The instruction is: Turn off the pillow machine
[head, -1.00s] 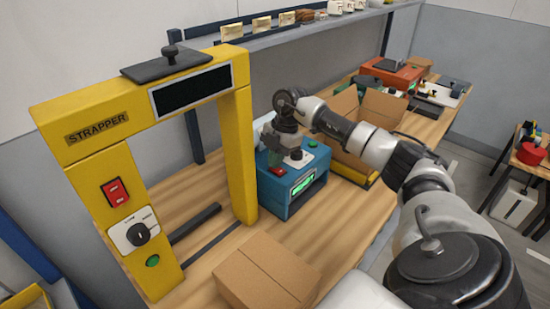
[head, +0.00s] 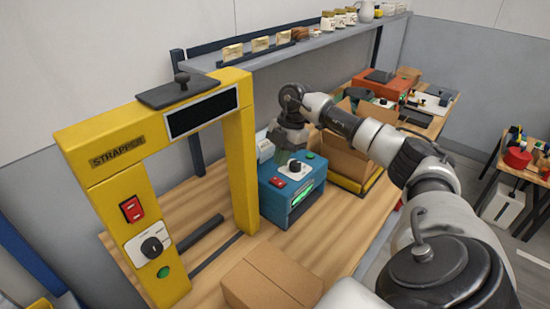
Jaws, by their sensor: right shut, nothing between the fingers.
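The pillow machine appears to be the blue box (head: 273,204) on the bench, right of the yellow strapper. Its top carries a red switch (head: 277,182), a dark knob on a white plate (head: 295,167) and a green button (head: 310,155). Its front display (head: 302,194) glows green. My right gripper (head: 283,159) is shut and empty, pointing down over the back of the machine's top, behind the red switch. I cannot tell whether its tips touch the machine. My left gripper is out of view.
The yellow strapper (head: 240,165) stands close on the left with its own red switch (head: 132,209) and knob (head: 152,247). A closed carton (head: 270,277) lies in front. An open carton (head: 345,157) stands to the right. A grey shelf (head: 285,58) runs behind.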

